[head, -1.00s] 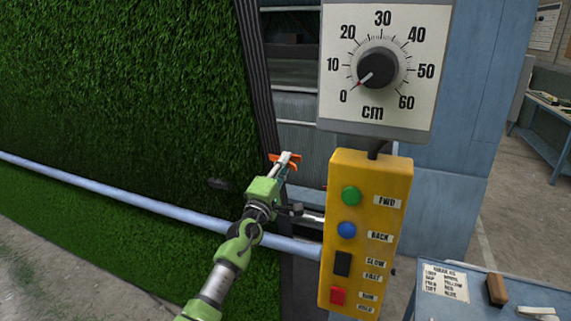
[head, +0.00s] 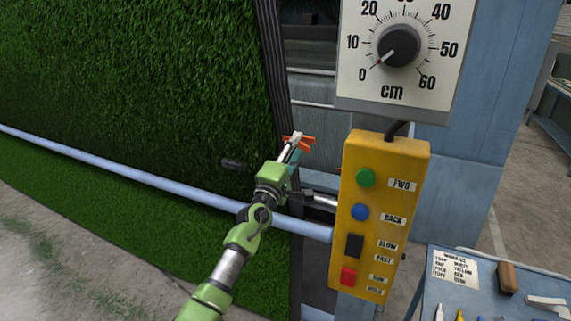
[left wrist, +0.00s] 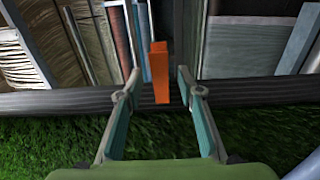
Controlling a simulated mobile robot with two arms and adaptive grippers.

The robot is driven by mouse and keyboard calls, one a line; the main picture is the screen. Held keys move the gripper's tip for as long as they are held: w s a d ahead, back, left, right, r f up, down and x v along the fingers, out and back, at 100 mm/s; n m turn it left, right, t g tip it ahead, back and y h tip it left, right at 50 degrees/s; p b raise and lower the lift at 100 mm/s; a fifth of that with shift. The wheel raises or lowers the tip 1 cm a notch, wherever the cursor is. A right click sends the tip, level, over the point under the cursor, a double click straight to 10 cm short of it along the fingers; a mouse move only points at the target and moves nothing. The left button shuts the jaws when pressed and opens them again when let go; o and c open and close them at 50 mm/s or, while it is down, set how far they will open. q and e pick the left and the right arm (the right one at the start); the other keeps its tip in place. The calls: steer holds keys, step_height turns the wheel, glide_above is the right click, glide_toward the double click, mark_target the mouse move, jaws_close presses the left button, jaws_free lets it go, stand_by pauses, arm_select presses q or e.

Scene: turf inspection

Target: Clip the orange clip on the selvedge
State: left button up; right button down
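The orange clip (head: 307,142) is at the dark selvedge (head: 275,75) along the right edge of the turf. In the left wrist view the clip (left wrist: 160,72) stands upright, its lower end overlapping the dark selvedge band (left wrist: 50,103). Its jaws are hidden, so I cannot tell how firmly it grips. My left gripper (head: 294,150) is at the clip. In the left wrist view its two teal-padded fingers (left wrist: 159,88) are apart on either side of the clip, with gaps showing on both sides. My right gripper is not in view.
A yellow control box (head: 378,225) with buttons hangs close right of my left gripper, below a cm dial (head: 400,55). A pale blue pipe (head: 120,176) crosses the turf. A blue table (head: 480,305) with small tools stands at lower right.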

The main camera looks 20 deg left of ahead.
arm_select(q)
steer(key=v, duration=1.1)
step_height(320, 180, down, 26)
steer(key=s+d+n+g+b, duration=0.1)
steer(key=s+n+g+b, duration=0.2)
steer(key=n, duration=1.1)
steer(key=s+f+n+g+b, duration=0.15)
steer(key=s+f+n, duration=0.3)
steer(key=f, duration=0.55)
steer(key=s+d+f+n+g+y+b, duration=0.1)
steer(key=s+f+n+g, duration=0.25)
steer(key=f+n, duration=0.4)
steer(key=s+f+n+g+b, duration=0.1)
steer(key=s+f+n+g, duration=0.3)
steer(key=f, duration=0.8)
steer(key=s+d+f+n+g+b, duration=0.1)
steer(key=s+f+n+g+b, duration=0.1)
steer(key=s+f+n, duration=1.2)
steer(key=s+f+n+g, duration=0.2)
steer(key=s+f, duration=0.2)
steer(key=s, duration=0.6)
steer(key=s+d+f+n+g+b, duration=0.1)
steer(key=s+f, duration=0.4)
steer(key=s, duration=0.6)
steer(key=s+d+f+n+g+b, duration=0.1)
steer(key=s+f+n+g, duration=0.2)
steer(key=s, duration=0.8)
steer(key=shift+f+n, duration=0.95)
steer(key=shift+n, duration=0.05)
